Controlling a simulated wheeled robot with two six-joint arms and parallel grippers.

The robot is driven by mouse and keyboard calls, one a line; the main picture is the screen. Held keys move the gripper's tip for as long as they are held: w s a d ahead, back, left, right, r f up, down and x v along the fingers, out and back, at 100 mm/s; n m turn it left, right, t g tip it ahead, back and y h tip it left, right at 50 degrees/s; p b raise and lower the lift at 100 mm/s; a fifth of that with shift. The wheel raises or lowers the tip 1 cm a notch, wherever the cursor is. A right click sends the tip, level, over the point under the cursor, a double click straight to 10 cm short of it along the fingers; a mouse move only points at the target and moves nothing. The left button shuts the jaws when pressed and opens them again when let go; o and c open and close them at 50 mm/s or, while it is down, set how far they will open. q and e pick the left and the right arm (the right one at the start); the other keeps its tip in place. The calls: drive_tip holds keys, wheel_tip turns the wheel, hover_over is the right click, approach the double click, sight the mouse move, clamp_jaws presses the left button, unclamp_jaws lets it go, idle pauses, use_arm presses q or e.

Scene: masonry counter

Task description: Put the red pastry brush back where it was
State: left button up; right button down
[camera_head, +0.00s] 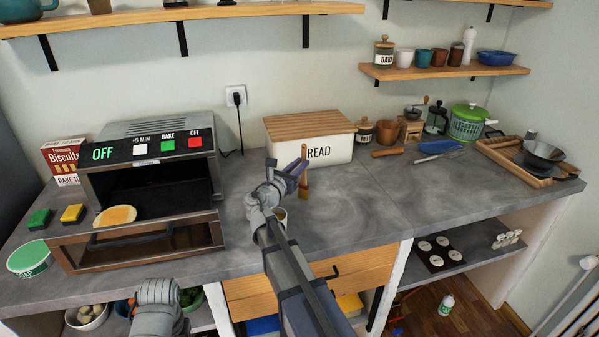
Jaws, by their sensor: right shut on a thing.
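My right gripper (297,172) is shut on a slim upright brush (304,189), which I take for the pastry brush. Its handle looks tan to reddish brown, and its lower end points down over the counter in front of the bread box. I cannot tell whether its tip touches the counter. The fingers hide part of the handle. Of my left arm only a grey joint shows at the bottom left; its gripper is not visible.
An oven (150,190) with its door lowered stands left, a round flat bread (115,215) at its opening. The bread box (310,138) stands behind the brush. The counter (370,205) right of the brush is clear.

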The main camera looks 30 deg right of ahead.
drive_tip(key=shift+r, duration=0.1)
drive_tip(key=shift+f, duration=0.25)
drive_tip(key=c, duration=0.8)
unclamp_jaws()
drive_tip(key=shift+r, duration=0.1)
drive_tip(key=v, duration=1.2)
drive_tip(key=shift+r, duration=0.2)
